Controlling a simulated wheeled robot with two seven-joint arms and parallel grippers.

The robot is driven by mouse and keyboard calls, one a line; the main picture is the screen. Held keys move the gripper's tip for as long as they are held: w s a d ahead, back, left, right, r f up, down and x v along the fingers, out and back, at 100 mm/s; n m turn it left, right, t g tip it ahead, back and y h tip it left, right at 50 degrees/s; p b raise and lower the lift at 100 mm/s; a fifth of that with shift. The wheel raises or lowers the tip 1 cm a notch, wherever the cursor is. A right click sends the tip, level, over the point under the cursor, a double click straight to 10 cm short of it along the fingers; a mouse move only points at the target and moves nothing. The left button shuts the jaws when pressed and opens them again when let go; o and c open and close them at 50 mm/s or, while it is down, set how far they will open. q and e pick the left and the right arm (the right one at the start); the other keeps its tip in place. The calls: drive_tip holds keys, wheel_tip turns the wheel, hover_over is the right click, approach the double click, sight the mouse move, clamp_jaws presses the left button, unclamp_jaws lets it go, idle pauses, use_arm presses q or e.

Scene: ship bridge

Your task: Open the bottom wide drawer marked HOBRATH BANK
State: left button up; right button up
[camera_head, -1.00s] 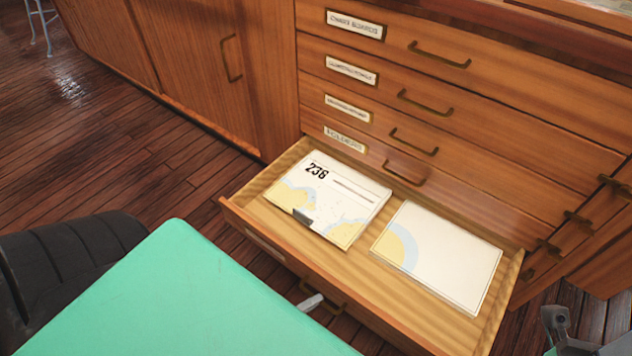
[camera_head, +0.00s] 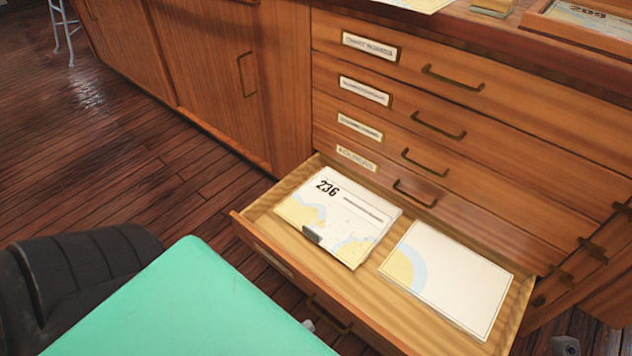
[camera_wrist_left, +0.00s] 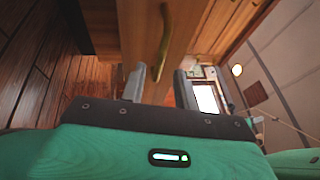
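The bottom wide drawer (camera_head: 362,262) stands pulled out from the wooden cabinet. Its front label (camera_head: 273,261) is too slanted to read. Its brass handle (camera_head: 330,315) shows at the bottom of the head view, and the handle also shows in the left wrist view (camera_wrist_left: 161,45). My left gripper (camera_head: 309,325) is just in front of the handle, mostly hidden under my green arm. In the left wrist view its two grey fingers (camera_wrist_left: 160,88) are apart with nothing between them, and the handle lies just beyond the tips.
A chart marked 236 (camera_head: 338,217) and another chart (camera_head: 447,278) lie in the drawer. Several closed drawers (camera_head: 440,120) are above it. Bare plank floor (camera_head: 130,165) lies left of the cabinet.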

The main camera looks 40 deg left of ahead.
use_arm(q)
drive_tip(key=v, duration=0.9)
drive_tip(key=shift+p, duration=0.35)
drive_tip(key=shift+s, duration=0.15)
